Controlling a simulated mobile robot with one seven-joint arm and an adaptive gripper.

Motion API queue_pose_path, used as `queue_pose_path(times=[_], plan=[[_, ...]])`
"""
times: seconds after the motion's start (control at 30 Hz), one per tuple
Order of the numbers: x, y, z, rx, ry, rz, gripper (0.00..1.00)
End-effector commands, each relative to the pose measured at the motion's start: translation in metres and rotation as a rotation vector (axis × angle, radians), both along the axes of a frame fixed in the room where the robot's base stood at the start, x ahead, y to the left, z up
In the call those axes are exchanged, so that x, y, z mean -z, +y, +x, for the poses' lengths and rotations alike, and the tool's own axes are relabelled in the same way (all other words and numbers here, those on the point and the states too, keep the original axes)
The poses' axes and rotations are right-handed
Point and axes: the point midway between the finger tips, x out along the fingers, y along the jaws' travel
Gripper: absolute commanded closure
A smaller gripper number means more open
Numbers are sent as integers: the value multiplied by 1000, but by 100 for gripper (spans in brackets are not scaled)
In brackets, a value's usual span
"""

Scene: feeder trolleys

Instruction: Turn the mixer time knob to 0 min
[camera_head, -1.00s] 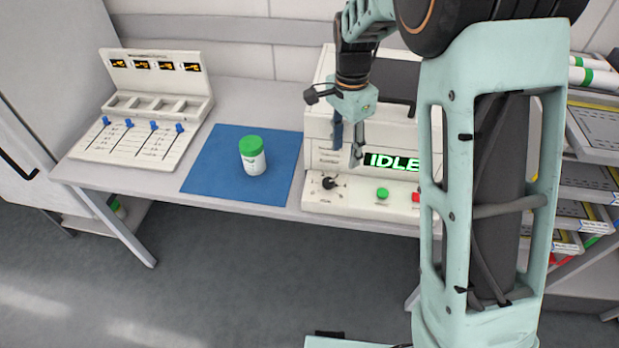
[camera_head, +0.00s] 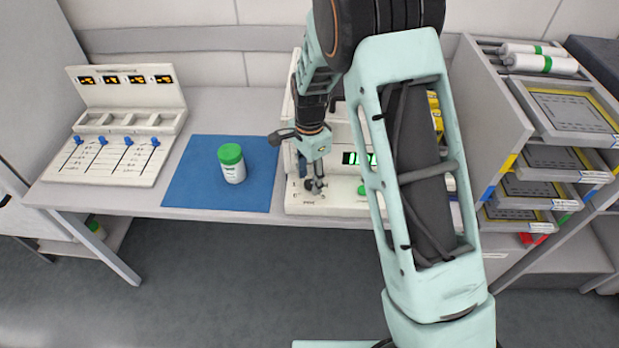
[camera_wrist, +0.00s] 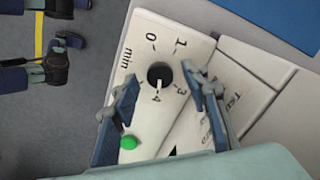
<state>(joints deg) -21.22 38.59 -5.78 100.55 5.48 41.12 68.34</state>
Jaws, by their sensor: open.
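A pale pointer mark on the knob appears to face the 4. My gripper (camera_wrist: 159,74) is open, one finger on each side of the knob; I cannot tell whether they touch it. In the head view my gripper (camera_head: 315,185) is down at the mixer's front panel and mostly hides the knob.
A green button (camera_wrist: 128,142) is close to one finger, and shows also in the head view (camera_head: 363,190). A white bottle with a green lid (camera_head: 232,165) stands on a blue mat (camera_head: 190,190). A slider panel (camera_head: 100,160) is at left; tray shelves (camera_head: 545,120) are at right.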

Motion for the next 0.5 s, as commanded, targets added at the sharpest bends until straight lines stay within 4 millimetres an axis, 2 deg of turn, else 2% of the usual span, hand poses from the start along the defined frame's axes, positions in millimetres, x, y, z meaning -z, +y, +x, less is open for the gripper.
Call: queue_pose_path(times=[0.33, 0.5], plan=[[5, 0, 0, 0, 0, 0, 58], [5, 0, 0, 0, 0, 0, 76]])
